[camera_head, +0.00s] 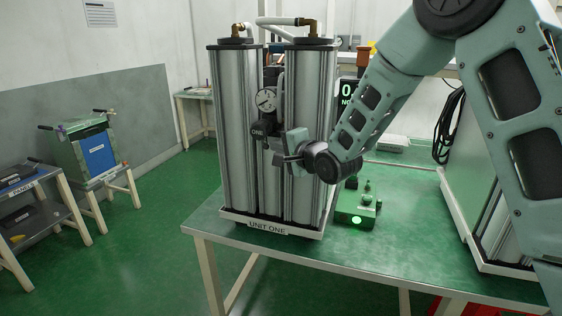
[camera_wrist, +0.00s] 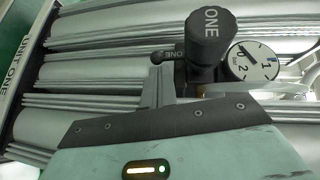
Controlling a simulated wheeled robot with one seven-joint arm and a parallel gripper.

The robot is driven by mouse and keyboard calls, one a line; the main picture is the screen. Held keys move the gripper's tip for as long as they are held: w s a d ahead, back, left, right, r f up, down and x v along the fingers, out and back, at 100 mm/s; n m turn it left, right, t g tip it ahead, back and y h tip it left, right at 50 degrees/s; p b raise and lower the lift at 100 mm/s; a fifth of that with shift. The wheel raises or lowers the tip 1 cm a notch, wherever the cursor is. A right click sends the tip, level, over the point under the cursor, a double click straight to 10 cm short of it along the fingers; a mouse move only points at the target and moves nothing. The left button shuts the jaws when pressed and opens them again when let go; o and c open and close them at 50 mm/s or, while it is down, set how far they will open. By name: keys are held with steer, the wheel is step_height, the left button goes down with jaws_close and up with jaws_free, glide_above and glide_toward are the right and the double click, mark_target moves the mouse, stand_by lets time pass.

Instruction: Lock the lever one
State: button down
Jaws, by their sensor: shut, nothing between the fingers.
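Unit one is a pair of grey ribbed columns (camera_head: 238,140) on a white base labelled UNIT ONE. A black knob marked ONE (camera_head: 258,130) sits on its front, below a round pressure gauge (camera_head: 266,99). In the wrist view the knob (camera_wrist: 209,38) is beside the gauge (camera_wrist: 253,62), and a small dark lever with a ball end (camera_wrist: 160,57) sticks out to the left of the knob. My gripper (camera_wrist: 157,82) is shut and empty, its fingertips close by the lever's ball end. I cannot tell whether they touch. In the head view my gripper (camera_head: 279,159) is just below the knob.
A green box with a lit button (camera_head: 356,207) stands on the green table (camera_head: 300,250), right of the columns. A dark display (camera_head: 348,94) is partly hidden behind my arm. Another column unit (camera_head: 480,200) stands at the right. The table front is clear.

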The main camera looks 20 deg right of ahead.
steer(key=m+t+b, duration=0.1)
steer(key=b, duration=0.2)
steer(key=w+a+f+t+y+b, duration=0.1)
steer(key=b, duration=0.2)
steer(key=f+m+t+b, duration=0.1)
steer(key=b, duration=0.2)
steer(key=shift+w+a+f+m+t+b, duration=0.1)
steer(key=shift+w+a+m+t+b, duration=0.05)
steer(key=shift+a+m+t+b, duration=0.2)
steer(key=shift+r+p, duration=0.35)
steer(key=shift+r, duration=0.15)
